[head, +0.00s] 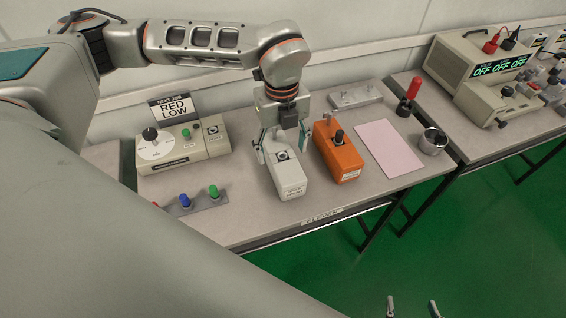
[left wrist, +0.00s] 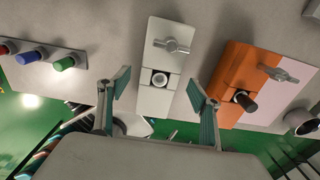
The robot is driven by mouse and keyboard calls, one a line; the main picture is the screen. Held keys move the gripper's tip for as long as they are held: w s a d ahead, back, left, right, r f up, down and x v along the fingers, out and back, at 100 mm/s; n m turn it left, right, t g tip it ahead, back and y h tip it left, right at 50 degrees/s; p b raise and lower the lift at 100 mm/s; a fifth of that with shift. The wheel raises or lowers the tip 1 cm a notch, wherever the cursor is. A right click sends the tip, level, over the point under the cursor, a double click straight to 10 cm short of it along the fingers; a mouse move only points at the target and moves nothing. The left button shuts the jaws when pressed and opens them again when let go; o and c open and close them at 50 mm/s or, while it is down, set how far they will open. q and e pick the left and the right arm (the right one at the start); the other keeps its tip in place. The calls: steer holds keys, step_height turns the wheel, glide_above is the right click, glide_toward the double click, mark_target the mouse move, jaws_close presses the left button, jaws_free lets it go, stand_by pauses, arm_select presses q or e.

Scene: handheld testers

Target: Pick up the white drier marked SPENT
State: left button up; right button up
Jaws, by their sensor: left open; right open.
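A white box-shaped drier (head: 291,181) lies on the near bench, with a small label on its near end that is hard to read. In the left wrist view the white drier (left wrist: 158,98) shows a T-handle and a round dark-centred port. My left gripper (head: 282,142) is open over the drier's far part, with one finger to each side. In the left wrist view its fingers (left wrist: 160,92) are spread wider than the drier, with gaps visible. My right gripper (head: 412,307) shows only as two separated fingertips at the bottom edge; it is open and empty.
An orange box (head: 348,162) stands close to the right of the drier. A dial unit (head: 160,150) with a RED LOW sign (head: 174,107) and a strip of coloured caps (head: 203,203) are left. A pink sheet (head: 390,148) and metal cup (head: 433,142) lie right.

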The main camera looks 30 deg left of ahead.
mark_target(283, 159)
arm_select(q)
step_height(283, 159, down, 4)
steer(key=shift+s+d+f, duration=0.1)
steer(key=shift+f, duration=0.1)
steer(key=c, duration=1.5)
steer(key=shift+o, duration=0.2)
steer(key=shift+r, duration=0.2)
